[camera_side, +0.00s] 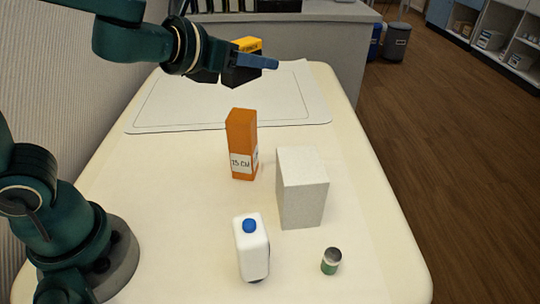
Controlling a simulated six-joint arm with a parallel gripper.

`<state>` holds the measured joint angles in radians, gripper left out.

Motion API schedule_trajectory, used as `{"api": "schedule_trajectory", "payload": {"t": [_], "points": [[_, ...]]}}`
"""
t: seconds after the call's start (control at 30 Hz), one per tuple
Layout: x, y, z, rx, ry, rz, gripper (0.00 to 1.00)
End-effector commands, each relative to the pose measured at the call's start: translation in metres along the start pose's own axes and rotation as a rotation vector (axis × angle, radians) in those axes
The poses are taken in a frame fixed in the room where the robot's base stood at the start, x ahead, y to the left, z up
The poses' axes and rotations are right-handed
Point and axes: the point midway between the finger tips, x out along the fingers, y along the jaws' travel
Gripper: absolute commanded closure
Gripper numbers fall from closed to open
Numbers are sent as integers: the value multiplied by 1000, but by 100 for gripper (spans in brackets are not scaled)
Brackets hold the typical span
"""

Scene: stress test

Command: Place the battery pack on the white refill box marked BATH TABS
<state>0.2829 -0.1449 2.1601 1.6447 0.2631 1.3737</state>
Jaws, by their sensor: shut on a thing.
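My gripper (250,62) is at the top of the side view, high over the far part of the table. It is shut on the battery pack (242,76), a black block with a yellow top. The pack is held in the air, apart from everything below. A plain white-grey box (302,190) stands upright on the table, right of centre. No BATH TABS marking shows on the faces I see, so I cannot tell whether it is the refill box. My gripper is above and to the left of this box in the picture.
An orange box (241,145) labelled 15 CM stands just left of the white-grey box. A white bottle (252,250) with a blue cap and a small green can (331,261) stand nearer. The pale mat (180,112) at the back looks clear.

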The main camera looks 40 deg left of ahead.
Motion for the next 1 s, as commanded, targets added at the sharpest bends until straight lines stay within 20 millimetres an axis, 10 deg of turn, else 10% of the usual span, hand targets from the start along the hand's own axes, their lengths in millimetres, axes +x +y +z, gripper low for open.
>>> {"api": "schedule_trajectory", "payload": {"t": [0.27,1.0], "points": [[4,4,8,9,-10,-7,100],[46,-102,-44,7,-16,-5,100]]}}
